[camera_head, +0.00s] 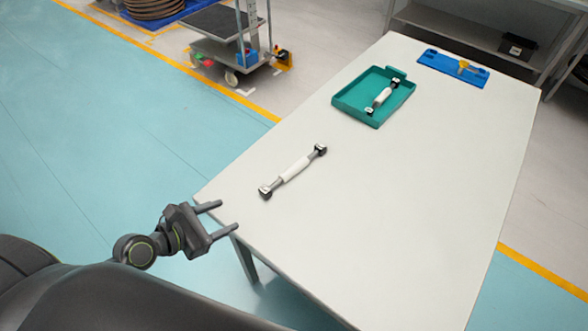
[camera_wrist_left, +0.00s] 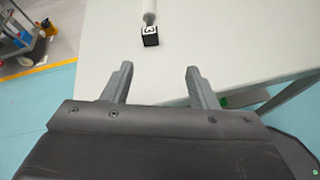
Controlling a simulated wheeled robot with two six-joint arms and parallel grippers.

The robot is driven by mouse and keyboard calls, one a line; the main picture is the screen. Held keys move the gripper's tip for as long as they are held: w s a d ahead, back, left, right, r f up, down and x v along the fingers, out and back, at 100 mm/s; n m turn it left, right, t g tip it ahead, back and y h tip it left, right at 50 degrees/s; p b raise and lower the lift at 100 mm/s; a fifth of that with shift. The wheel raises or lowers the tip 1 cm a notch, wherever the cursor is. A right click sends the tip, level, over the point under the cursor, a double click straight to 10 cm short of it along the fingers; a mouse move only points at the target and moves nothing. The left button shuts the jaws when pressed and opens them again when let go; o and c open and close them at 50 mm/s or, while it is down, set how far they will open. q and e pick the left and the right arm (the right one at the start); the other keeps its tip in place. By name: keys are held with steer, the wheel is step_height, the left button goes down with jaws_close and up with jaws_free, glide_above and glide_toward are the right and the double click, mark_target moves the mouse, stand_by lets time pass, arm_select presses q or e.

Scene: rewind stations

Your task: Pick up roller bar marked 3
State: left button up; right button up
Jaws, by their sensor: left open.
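A roller bar (camera_head: 295,170) with a white middle and dark block ends lies alone on the near part of the white table (camera_head: 400,200). Its near end block, marked 3, shows in the left wrist view (camera_wrist_left: 149,37), ahead of the fingers. A second, shorter-looking roller bar (camera_head: 382,96) lies in a green tray (camera_head: 348,102) farther back; its marking is too small to read. My left gripper (camera_head: 223,217) is open and empty at the table's near left corner, apart from the bar; its fingers also show in the left wrist view (camera_wrist_left: 158,85). My right gripper is not in view.
A blue board (camera_head: 440,66) with a yellow item lies at the table's far end. A wheeled cart (camera_head: 225,40) stands on the floor beyond the table's left edge. The table around the near bar is clear.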

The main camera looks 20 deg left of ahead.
arm_select(q)
steer(key=n, duration=0.2)
glide_toward(266, 188)
steer(key=shift+n+t, duration=0.3)
steer(key=x, duration=0.6)
steer(key=shift+s+d+f, duration=0.1)
steer(key=shift+d+f, duration=0.25)
steer(key=shift+f, duration=0.05)
steer(key=x, duration=0.5)
steer(key=shift+a, duration=0.15)
steer(key=shift+r, duration=0.1)
jaws_close()
